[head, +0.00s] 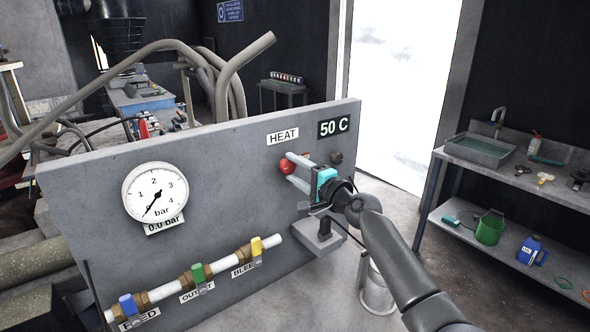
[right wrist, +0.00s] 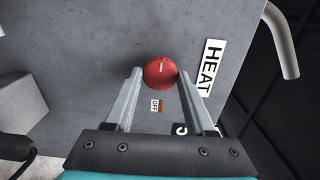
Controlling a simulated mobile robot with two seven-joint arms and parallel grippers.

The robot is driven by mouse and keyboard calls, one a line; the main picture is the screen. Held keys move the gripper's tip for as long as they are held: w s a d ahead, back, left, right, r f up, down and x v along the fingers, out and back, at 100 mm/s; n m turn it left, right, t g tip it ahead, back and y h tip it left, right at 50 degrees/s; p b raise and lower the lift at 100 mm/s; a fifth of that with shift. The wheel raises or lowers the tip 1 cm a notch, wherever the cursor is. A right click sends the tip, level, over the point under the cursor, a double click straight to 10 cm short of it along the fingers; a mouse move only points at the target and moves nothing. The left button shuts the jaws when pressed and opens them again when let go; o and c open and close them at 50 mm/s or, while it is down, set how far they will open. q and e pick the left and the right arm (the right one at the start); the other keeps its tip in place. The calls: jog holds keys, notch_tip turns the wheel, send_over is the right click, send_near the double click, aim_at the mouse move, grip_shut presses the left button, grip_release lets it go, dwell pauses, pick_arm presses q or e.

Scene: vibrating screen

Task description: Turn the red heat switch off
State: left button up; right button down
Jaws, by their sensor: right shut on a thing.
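The red heat switch (head: 286,166) is a round knob on the grey panel (head: 90,190), under the HEAT label (head: 283,136). It also shows in the right wrist view (right wrist: 160,73), with a white mark on its face and a small OFF label (right wrist: 157,105) beside it. My right gripper (head: 291,169) reaches the panel from the right. Its two fingers lie on either side of the knob and are shut on it; they also show in the right wrist view (right wrist: 158,77). My left gripper is not in view.
A display (head: 333,127) reads 50 C. A dark knob (head: 336,158) sits right of the switch. A pressure gauge (head: 155,192) is on the left, above a pipe (head: 218,259) with blue, green and yellow valves. A sink bench (head: 484,150) stands at the right.

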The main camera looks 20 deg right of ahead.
jog(key=shift+c, duration=1.2)
grip_release()
jog(key=shift+s, duration=0.15)
jog(key=shift+s+d, duration=0.1)
jog(key=shift+s, duration=0.1)
jog(key=v, duration=1.4)
jog(key=shift+s, duration=0.25)
